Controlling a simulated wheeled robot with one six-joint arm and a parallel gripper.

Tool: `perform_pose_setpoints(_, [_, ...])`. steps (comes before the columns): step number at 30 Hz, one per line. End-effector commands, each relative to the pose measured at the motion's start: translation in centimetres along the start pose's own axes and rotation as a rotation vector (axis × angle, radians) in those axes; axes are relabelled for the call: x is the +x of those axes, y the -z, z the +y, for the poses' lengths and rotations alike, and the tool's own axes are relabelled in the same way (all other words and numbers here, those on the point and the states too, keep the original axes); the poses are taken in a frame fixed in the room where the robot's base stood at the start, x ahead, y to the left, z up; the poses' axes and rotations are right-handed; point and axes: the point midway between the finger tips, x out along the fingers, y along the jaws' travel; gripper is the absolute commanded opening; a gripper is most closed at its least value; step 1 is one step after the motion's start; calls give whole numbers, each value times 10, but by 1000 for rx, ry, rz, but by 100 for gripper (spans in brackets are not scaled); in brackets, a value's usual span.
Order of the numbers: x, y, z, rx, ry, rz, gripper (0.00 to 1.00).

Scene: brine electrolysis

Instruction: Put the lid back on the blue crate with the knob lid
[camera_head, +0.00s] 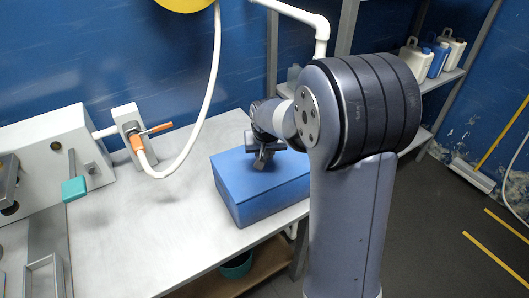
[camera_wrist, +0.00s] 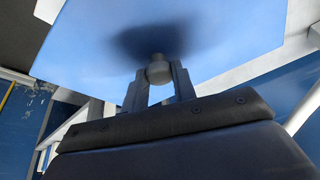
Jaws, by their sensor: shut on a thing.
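The blue crate (camera_head: 262,207) stands on the light worktop near its right front edge. Its flat blue lid (camera_head: 231,167) lies over the top of the crate; I cannot tell if any gap is left between them. My gripper (camera_head: 261,161) points down at the middle of the lid. The knob is hidden by the gripper in the head view.
A grey machine (camera_head: 50,150) with a teal-handled lever (camera_head: 74,188) is at the left. Shelves with jugs (camera_head: 438,57) stand at the back right. The middle worktop (camera_head: 160,220) is clear.

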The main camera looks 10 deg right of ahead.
Motion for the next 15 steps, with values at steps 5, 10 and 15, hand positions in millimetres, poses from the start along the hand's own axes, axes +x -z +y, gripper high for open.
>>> perform_pose_setpoints(5, [0, 0, 0, 0, 0, 1, 33])
perform_pose_setpoints(10, [0, 0, 0, 0, 0, 1, 46])
perform_pose_setpoints(15, [0, 0, 0, 0, 0, 0, 51])
